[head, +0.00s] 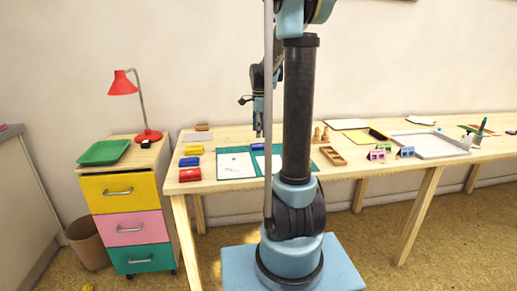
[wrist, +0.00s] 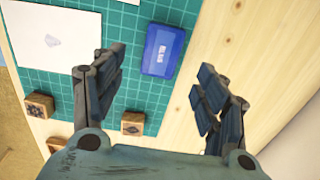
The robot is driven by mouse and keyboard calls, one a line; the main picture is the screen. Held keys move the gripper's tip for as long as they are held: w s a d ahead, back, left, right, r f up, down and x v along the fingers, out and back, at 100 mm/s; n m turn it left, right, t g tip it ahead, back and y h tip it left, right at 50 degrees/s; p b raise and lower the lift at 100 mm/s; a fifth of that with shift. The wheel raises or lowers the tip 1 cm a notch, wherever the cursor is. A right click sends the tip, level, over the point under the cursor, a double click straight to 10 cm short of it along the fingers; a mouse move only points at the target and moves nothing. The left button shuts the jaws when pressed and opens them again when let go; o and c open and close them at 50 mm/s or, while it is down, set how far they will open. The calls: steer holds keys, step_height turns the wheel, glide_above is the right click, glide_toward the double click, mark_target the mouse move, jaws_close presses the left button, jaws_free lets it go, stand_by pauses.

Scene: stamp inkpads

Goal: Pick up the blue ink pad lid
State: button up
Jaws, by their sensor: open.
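In the wrist view a blue rectangular lid (wrist: 163,50) with a pale label lies over the edge of the green cutting mat (wrist: 150,15), partly on bare wood. A blue piece (head: 257,146) also shows in the head view, below my gripper (head: 258,133). In the wrist view my gripper (wrist: 162,62) is open, with one finger left of the lid and the other to its right. Both fingers look apart from it. Another blue box (head: 189,161) lies farther left on the table, between a yellow one (head: 194,150) and a red one (head: 190,174).
Wooden stamps (wrist: 132,123) (wrist: 38,105) and white paper (wrist: 55,30) lie on the mat near my left finger. Bare tabletop (wrist: 255,40) is free on the right. In the head view a wooden tray (head: 333,156) and small stands (head: 377,155) lie right of my column.

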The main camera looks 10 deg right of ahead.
mark_target(259, 145)
steer(key=shift+w+f, duration=0.15)
steer(key=shift+f, duration=3.05)
steer(key=c, duration=0.9)
